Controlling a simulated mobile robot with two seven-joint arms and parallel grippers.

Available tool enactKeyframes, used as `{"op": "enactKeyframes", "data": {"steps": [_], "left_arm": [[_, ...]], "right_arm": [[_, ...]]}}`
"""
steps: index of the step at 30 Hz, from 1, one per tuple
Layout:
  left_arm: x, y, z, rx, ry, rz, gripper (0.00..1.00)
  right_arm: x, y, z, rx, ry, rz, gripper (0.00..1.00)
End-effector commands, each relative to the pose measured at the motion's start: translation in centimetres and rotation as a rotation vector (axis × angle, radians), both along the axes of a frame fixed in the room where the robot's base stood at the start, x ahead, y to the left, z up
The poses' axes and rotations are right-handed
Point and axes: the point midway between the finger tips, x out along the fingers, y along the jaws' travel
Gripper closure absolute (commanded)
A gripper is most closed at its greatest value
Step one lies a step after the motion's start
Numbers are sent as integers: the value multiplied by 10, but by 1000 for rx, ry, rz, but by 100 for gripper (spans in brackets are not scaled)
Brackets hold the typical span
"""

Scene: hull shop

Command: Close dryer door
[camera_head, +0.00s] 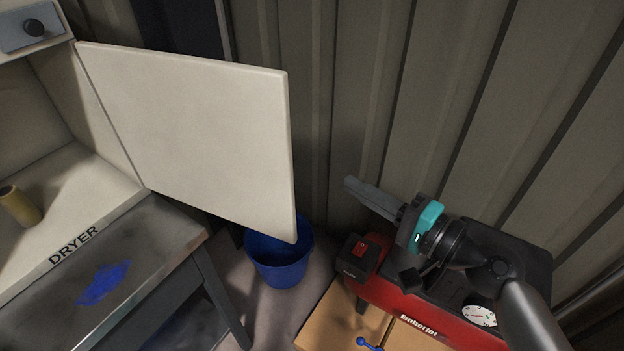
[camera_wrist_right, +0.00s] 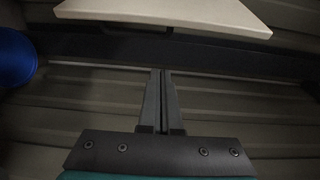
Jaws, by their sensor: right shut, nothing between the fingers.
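The dryer door (camera_head: 195,130) is a flat cream panel, swung open to the right of the dryer (camera_head: 110,175), whose inside shows at the left edge of the head view. In the right wrist view the door (camera_wrist_right: 170,12) crosses the top of the picture, beyond the fingertips. My right gripper (camera_head: 352,187) is to the right of the door's free edge and apart from it, fingers pointing left. Its fingers are together and empty in the right wrist view (camera_wrist_right: 162,75). My left gripper is not in view.
A blue bucket (camera_head: 280,262) stands on the floor below the door. A red Emberjet machine (camera_head: 400,302) sits on a cardboard box (camera_head: 340,318) below my right arm. A yellowish roll (camera_head: 18,206) lies inside the dryer. A corrugated wall (camera_head: 350,80) stands behind.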

Motion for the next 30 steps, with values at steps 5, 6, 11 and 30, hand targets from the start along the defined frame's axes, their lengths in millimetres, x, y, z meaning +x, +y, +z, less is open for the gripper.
{"op": "enactKeyframes", "data": {"steps": [5,6,11,30], "left_arm": [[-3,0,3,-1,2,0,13],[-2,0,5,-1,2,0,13],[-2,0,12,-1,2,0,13],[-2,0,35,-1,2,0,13]], "right_arm": [[5,8,6,14,-4,8,100],[9,11,6,13,-4,7,100],[28,29,8,14,-4,6,100],[40,87,4,9,-1,6,100]]}}
